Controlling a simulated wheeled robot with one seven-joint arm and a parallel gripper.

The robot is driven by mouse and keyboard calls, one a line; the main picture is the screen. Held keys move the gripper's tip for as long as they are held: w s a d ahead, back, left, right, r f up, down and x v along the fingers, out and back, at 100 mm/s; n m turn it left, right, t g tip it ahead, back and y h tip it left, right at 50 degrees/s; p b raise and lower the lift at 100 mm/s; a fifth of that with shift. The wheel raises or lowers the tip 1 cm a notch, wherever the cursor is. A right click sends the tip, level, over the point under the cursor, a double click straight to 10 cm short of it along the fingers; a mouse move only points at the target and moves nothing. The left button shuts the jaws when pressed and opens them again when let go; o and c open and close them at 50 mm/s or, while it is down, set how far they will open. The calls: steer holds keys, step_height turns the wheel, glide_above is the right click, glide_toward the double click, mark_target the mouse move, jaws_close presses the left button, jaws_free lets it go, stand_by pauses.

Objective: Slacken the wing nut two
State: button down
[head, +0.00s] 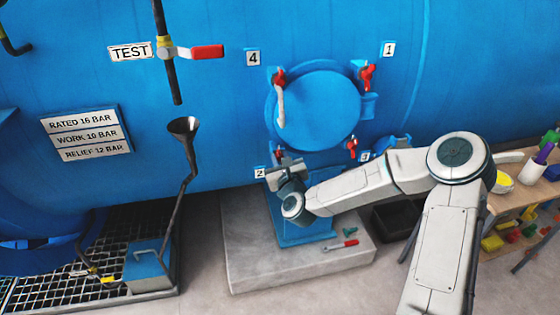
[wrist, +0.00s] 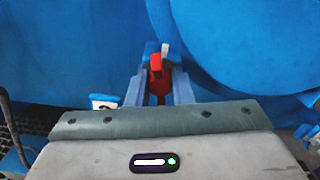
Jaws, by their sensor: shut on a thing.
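The round blue door (head: 320,108) sits on the blue vessel and has red wing nuts around its rim. The label for nut two (head: 260,173) is at the door's lower left. Other red wing nuts show at the upper left (head: 279,78), upper right (head: 367,76) and lower right (head: 352,148).
A light slab (head: 260,262) below the door bears a red-handled tool (head: 340,246). A funnel on a pipe (head: 184,127) stands at the left. A shelf with small items (head: 510,192) stands at the right, beside my arm.

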steer(key=n+b, duration=0.5)
steer(key=n, duration=0.2)
steer(key=shift+f, duration=0.2)
steer(key=n+b, duration=0.3)
steer(key=n, duration=0.1)
steer(key=n+b, duration=0.3)
steer(key=shift+n, duration=0.3)
steer(key=n+b, duration=0.6)
steer(key=b, duration=0.1)
steer(key=shift+f, duration=0.15)
steer(key=n+b, duration=0.4)
steer(key=shift+r+n+b, duration=0.2)
steer(key=shift+n+b, duration=0.55)
steer(key=shift+n, duration=0.55)
